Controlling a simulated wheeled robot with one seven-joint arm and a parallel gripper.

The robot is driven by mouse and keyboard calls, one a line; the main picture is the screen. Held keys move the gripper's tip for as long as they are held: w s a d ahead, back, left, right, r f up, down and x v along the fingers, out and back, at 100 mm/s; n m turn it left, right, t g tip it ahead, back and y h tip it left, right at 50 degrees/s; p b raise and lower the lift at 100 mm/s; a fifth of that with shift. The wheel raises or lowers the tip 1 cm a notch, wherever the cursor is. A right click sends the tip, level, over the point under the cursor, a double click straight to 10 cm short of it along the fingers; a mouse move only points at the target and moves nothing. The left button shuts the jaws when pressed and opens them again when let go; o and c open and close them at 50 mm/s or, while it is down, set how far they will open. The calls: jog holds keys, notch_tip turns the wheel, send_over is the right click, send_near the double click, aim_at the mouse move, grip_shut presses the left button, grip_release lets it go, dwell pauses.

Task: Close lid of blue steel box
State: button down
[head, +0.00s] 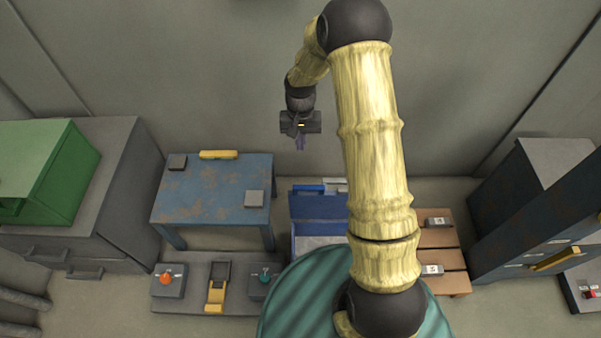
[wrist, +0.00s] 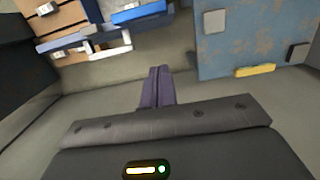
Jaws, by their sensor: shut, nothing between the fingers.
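The blue steel box (head: 306,239) stands on the floor in the middle of the head view, partly hidden by my arm and base. Its lid (head: 318,205) is raised at the back, with a bright blue piece on its top edge, and the pale inside shows in front of it. In the wrist view the raised lid (wrist: 140,14) shows at the top, upside down. My gripper (head: 300,146) is high above and behind the box, apart from it. Its purple fingers (wrist: 157,88) are together with nothing between them.
A worn blue table (head: 210,195) with grey blocks and a yellow bar (head: 218,154) stands left of the box. A wooden pallet (head: 436,240) with grey blocks lies to the right. A low grey bench (head: 200,298) with switches is in front of the table. The back wall is close behind.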

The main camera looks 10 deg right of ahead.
jog(key=shift+d+f, duration=0.1)
jog(key=s+a+f+b, duration=0.1)
jog(key=s+f, duration=0.3)
jog(key=f, duration=0.6)
jog(key=shift+s+f+b, duration=0.25)
jog(key=shift+s+b, duration=0.1)
jog(key=shift+b, duration=0.4)
